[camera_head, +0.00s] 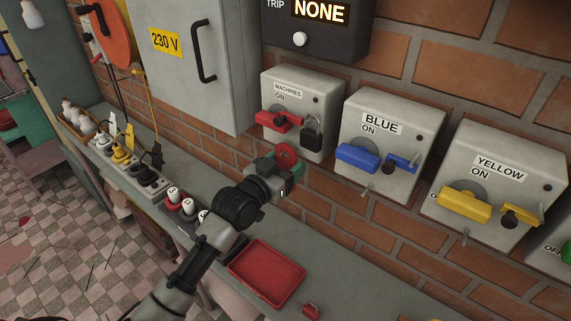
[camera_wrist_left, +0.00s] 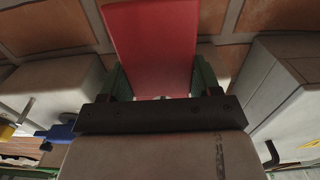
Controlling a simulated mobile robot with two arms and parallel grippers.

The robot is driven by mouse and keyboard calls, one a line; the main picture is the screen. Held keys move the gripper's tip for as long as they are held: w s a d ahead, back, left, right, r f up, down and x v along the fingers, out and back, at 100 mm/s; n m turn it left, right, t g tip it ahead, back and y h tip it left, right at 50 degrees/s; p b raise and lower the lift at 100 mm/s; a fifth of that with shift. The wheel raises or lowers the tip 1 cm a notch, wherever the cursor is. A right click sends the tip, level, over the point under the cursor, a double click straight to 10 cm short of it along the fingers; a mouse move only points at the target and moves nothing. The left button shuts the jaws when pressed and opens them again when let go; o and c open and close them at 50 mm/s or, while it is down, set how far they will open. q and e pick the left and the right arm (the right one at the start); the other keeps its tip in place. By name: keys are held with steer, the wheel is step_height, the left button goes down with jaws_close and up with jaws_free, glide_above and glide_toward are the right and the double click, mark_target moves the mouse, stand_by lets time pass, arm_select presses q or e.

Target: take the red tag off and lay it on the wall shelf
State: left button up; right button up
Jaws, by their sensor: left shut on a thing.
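The red tag (camera_head: 286,154) is off the switch boxes, held in the air in front of the brick wall below the MACHINES box. My left gripper (camera_head: 284,172) is shut on it, with its green fingers on either side. In the left wrist view the red tag (camera_wrist_left: 155,45) stands out as a flat red plate beyond the gripper (camera_wrist_left: 160,85). The grey wall shelf (camera_head: 345,286) runs along the wall below the gripper. My right gripper is in neither view.
A red tray (camera_head: 265,274) and a small red padlock (camera_head: 311,311) lie on the shelf. The MACHINES box (camera_head: 300,112) has a red handle and a black padlock (camera_head: 312,134). The BLUE box (camera_head: 390,140) and YELLOW box (camera_head: 500,185) are to its right. Sockets with plugs (camera_head: 122,156) stand at left.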

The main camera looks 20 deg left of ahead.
mark_target(285, 163)
arm_select(q)
steer(key=shift+r+p, duration=0.25)
steer(key=shift+p, duration=0.1)
steer(key=shift+s, duration=0.1)
steer(key=shift+s+a, duration=0.1)
steer(key=shift+s, duration=0.05)
steer(key=shift+r+p+v, duration=0.15)
steer(key=shift+p+v, duration=0.6)
steer(key=shift+v, duration=0.6)
steer(key=shift+r+p+v, duration=0.1)
steer(key=shift+p+v, duration=0.65)
steer(key=shift+v, duration=0.55)
steer(key=shift+s, duration=0.1)
steer(key=shift+f, duration=0.1)
